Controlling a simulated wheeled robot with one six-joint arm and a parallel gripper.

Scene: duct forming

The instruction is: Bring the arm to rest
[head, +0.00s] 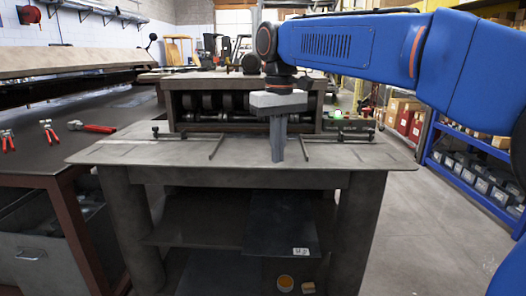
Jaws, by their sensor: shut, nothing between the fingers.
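My blue arm reaches in from the right side of the head view. My gripper (278,152) hangs from its wrist and points down. Its grey fingers are together with nothing between them. The fingertips appear in front of or just above the grey metal table (160,150); whether they touch it I cannot tell. Behind the gripper stands a machine with dark rollers (205,102), partly hidden by the wrist and gripper.
A dark bench (100,112) at left holds red-handled pliers (48,128) and other red tools. Thin rods (217,146) lie on the table beside the gripper. A blue shelf rack (455,172) with boxes stands at right. Floor (410,240) between table and rack is clear.

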